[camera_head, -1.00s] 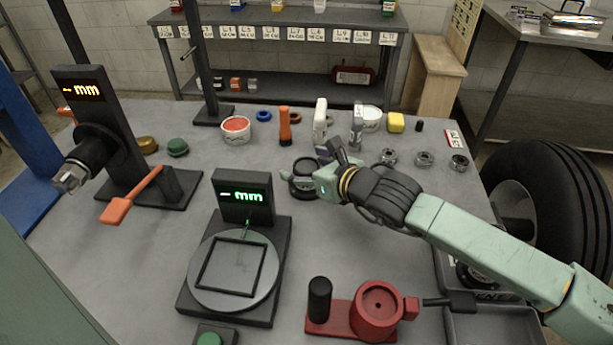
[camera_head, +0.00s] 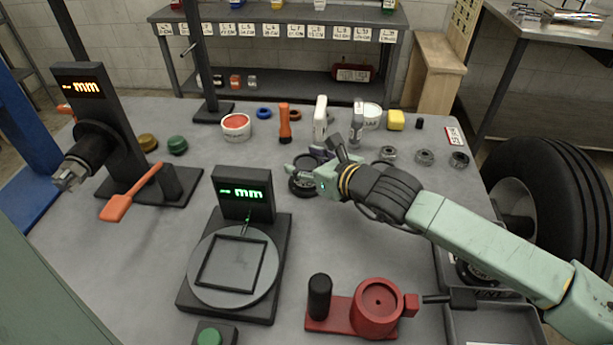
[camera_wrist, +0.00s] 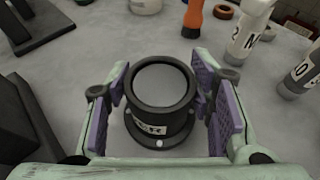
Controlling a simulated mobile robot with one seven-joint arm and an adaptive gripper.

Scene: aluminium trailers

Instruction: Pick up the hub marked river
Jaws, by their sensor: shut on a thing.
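The hub (camera_wrist: 161,98) is a black, round, hollow part with a wide flange at its base. In the wrist view it stands between the purple-padded fingers of my gripper (camera_wrist: 164,110). A white label on its near side is partly readable and ends in "ER". In the head view the hub (camera_head: 303,186) is a dark round shape on the grey table, partly covered by my gripper (camera_head: 308,168). My gripper is shut on the hub, one finger on each side. I cannot tell whether its base touches the table.
A scale (camera_head: 237,270) with a green display stands in front. A red fixture (camera_head: 376,308) is at the front right. Several metal rings (camera_head: 424,157) lie to the right. Behind are an orange torch (camera_head: 284,125), white bottles (camera_head: 320,120) and a tub (camera_head: 236,128).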

